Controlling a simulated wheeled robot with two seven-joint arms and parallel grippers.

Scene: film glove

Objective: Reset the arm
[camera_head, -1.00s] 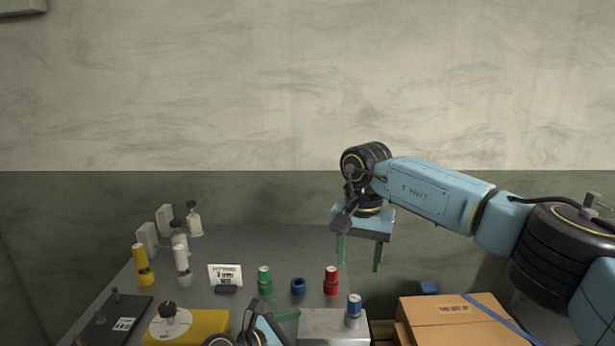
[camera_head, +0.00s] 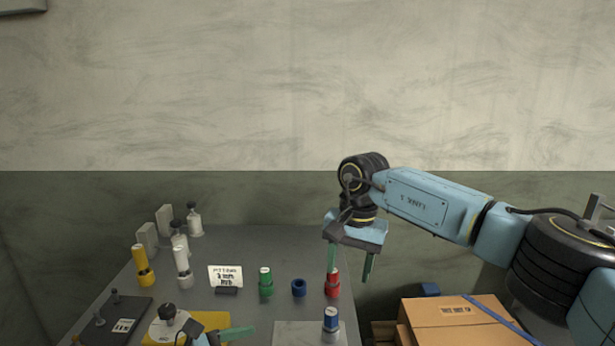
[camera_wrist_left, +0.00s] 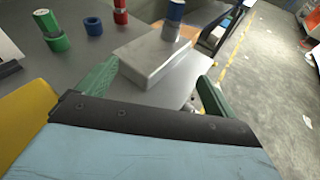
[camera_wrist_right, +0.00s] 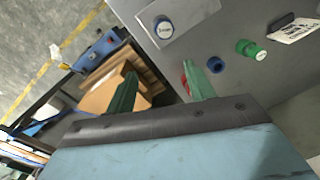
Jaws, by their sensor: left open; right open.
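My right gripper (camera_head: 350,268) hangs from the right arm, open, with its green fingers pointing down. In the head view its fingers overlap the red-topped cylinder (camera_head: 332,285); nothing is between them in the right wrist view (camera_wrist_right: 160,75). My left gripper (camera_head: 212,338) is low at the bottom edge of the head view, mostly cut off. In the left wrist view it is open (camera_wrist_left: 158,80). A grey metal block (camera_wrist_left: 155,58) lies just ahead of its fingers, with a blue-topped cylinder (camera_head: 331,320) standing on it.
The grey table (camera_head: 250,250) carries a green cylinder (camera_head: 265,282), a blue ring (camera_head: 299,287), a label card (camera_head: 226,275), a yellow cylinder (camera_head: 142,265), white bottles (camera_head: 182,262) and a yellow block (camera_head: 210,319). A cardboard box (camera_head: 455,318) stands to the right. The space above is clear.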

